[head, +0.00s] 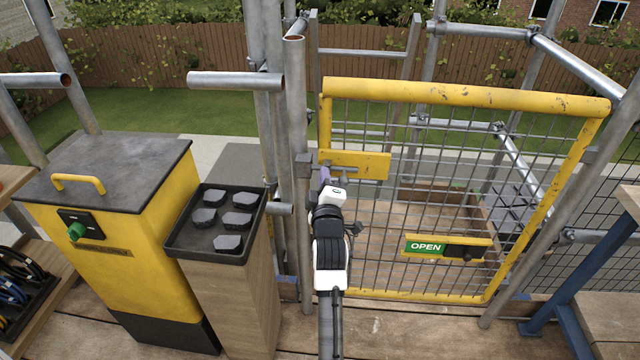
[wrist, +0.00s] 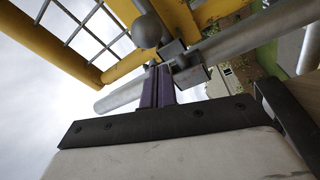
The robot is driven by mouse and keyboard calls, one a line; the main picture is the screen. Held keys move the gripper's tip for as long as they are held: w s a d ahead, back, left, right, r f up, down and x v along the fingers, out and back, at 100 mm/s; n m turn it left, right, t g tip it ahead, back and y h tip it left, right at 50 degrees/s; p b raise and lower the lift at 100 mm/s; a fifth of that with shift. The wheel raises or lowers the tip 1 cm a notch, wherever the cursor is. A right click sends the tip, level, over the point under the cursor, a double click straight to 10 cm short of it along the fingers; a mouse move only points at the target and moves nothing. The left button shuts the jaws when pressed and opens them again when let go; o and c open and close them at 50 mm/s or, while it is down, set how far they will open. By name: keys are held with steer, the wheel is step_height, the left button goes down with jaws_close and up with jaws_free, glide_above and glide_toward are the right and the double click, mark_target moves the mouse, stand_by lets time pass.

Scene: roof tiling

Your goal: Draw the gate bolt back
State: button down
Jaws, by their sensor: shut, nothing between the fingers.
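The yellow-framed mesh gate (head: 465,93) stands in front of me. A yellow plate (head: 372,160) is at its upper left, with grey bolt metalwork (head: 372,181) just below, beside the scaffold post. My gripper (head: 325,176) is at the bolt's left end, partly hidden by my own wrist. In the wrist view my purple fingers (wrist: 157,88) are closed together with nothing between them. Their tips are close to a grey metal bracket (wrist: 190,75) and a round grey knob (wrist: 147,31). I cannot tell whether they touch. The bolt bar is partly hidden.
A green "OPEN" sign (head: 425,247) is on the gate's lower mesh. A wooden pedestal (head: 228,290) with a black tray (head: 178,243) of dark pieces and a yellow cabinet (head: 110,262) stand at left. Scaffold posts (head: 297,130) flank the gate. A blue frame (head: 590,275) stands right.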

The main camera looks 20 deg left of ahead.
steer(key=shift+w+d+f, duration=0.1)
steer(key=shift+d+f, duration=0.15)
steer(key=shift+d, duration=0.4)
steer(key=shift+d+f, duration=0.25)
steer(key=shift+d, duration=0.4)
steer(key=shift+w+d+b, duration=0.25)
steer(key=shift+d+b, duration=0.5)
steer(key=shift+d, duration=0.05)
steer(key=shift+w+d+b, duration=0.2)
steer(key=shift+d+b, duration=0.6)
steer(key=shift+w+d+b, duration=0.25)
steer(key=shift+d+b, duration=0.5)
steer(key=shift+d, duration=0.05)
